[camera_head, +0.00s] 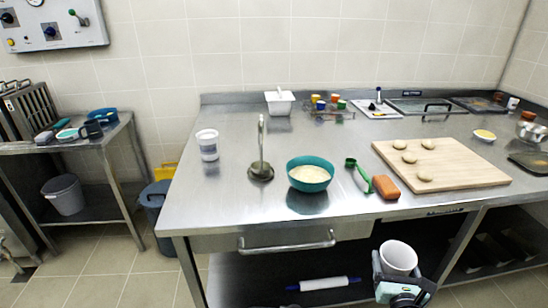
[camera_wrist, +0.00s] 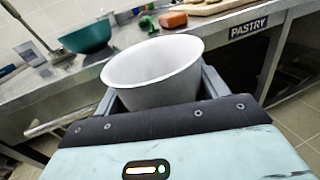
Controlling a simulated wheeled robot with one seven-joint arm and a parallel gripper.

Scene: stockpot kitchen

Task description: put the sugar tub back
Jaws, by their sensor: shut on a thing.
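A white open-topped tub (camera_head: 398,256), tapering toward its base, fits the sugar tub; no label on it is readable. My gripper (camera_head: 401,272) is shut on it, with a finger on either side. It is held upright or slightly tilted, in front of the counter and below its top in the picture. In the wrist view the tub (camera_wrist: 152,75) fills the space between the fingers and its rim faces up; its contents are not visible. Another white tub (camera_head: 207,145) with a dark label stands on the steel counter (camera_head: 225,205) at left.
A teal bowl (camera_head: 310,174), a green-handled tool (camera_head: 358,174), an orange-brown block (camera_head: 385,187) and a board with dough pieces (camera_head: 455,172) occupy the counter. A rolling pin (camera_head: 323,284) lies on the lower shelf. The counter's front left is clear.

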